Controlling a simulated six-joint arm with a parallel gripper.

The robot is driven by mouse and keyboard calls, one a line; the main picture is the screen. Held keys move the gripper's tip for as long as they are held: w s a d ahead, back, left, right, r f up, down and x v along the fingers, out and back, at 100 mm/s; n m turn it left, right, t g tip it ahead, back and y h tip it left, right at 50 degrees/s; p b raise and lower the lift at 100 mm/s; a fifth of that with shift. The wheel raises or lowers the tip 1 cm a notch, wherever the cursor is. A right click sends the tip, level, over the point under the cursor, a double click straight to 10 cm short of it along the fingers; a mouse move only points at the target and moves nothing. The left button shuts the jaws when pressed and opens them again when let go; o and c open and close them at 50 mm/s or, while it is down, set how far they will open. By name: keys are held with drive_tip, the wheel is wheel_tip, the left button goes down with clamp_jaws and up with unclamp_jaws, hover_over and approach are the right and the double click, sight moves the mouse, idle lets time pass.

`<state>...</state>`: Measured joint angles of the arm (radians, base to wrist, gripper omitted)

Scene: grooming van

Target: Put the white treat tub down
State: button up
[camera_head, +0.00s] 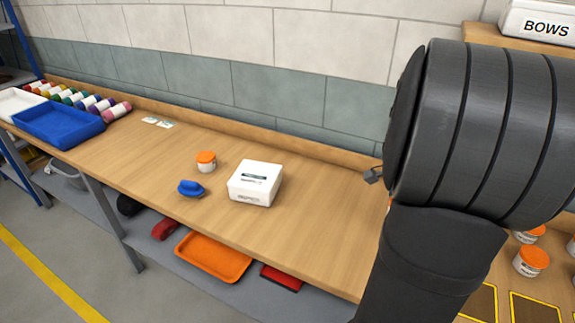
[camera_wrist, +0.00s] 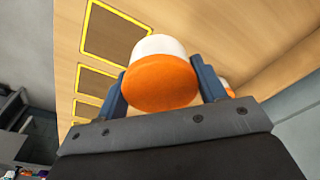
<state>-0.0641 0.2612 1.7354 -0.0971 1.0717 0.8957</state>
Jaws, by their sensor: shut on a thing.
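My gripper (camera_wrist: 161,88) is shut on a white treat tub (camera_wrist: 158,46) with an orange lid (camera_wrist: 160,82). The lid faces the wrist camera, and one blue-grey finger is on each side of the tub. Wooden bench top with dark, yellow-outlined squares (camera_wrist: 116,31) shows beyond the tub. I cannot tell whether the tub touches the wood. In the head view my dark arm covers the right side, and I cannot make out the gripper or the held tub.
Similar orange-lidded tubs (camera_head: 531,260) stand right of my arm, near yellow-outlined squares (camera_head: 480,302). Another tub (camera_head: 206,161), a blue brush-like object (camera_head: 191,188) and a white box (camera_head: 255,183) stand mid-bench. A BOWS box (camera_head: 538,22) sits upper right. Bare wood lies around the white box.

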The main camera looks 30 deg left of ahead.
drive_tip(key=s+a+n, duration=0.3)
drive_tip(key=s+a, duration=0.1)
drive_tip(key=a, duration=0.3)
drive_tip(key=s+a+n, duration=0.4)
drive_tip(key=a, duration=0.2)
hover_over(296, 236)
drive_tip(key=shift+t+y, duration=0.3)
drive_tip(key=f, duration=0.7)
drive_tip(key=shift+s+f, duration=0.1)
drive_tip(key=shift+s, duration=0.25)
drive_tip(key=shift+f, duration=2.05)
drive_tip(key=shift+f, duration=0.15)
drive_tip(key=o, duration=1)
drive_tip(key=shift+o, duration=0.2)
wheel_tip(296, 236, up, 12)
drive_tip(key=s, duration=0.1)
drive_tip(key=shift+s+a, duration=0.2)
drive_tip(key=shift+s, duration=0.05)
